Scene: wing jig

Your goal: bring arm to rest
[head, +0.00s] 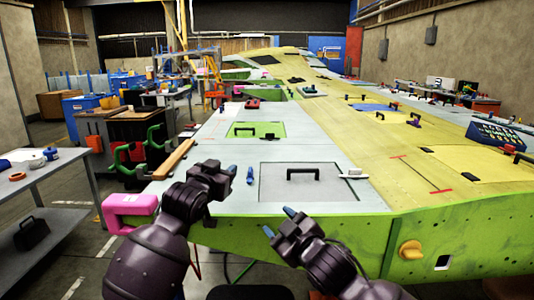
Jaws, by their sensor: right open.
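My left gripper (230,172) is at the near left edge of the pale wing panel, with a blue fingertip showing; its jaw gap is not clear. A small blue piece (250,175) shows just right of it; I cannot tell whether it is a loose item or a fingertip. My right gripper (279,222) is open and empty in front of the wing's green near edge, its two blue fingertips apart. Both arms reach up from the bottom of the view.
The large wing (330,125) fills the middle. A grey panel with a black handle (303,174) lies ahead, beside a white-ended tool (352,173). A pink clamp (130,213) is at the left edge. A grey table (60,185) stands far left, with floor between.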

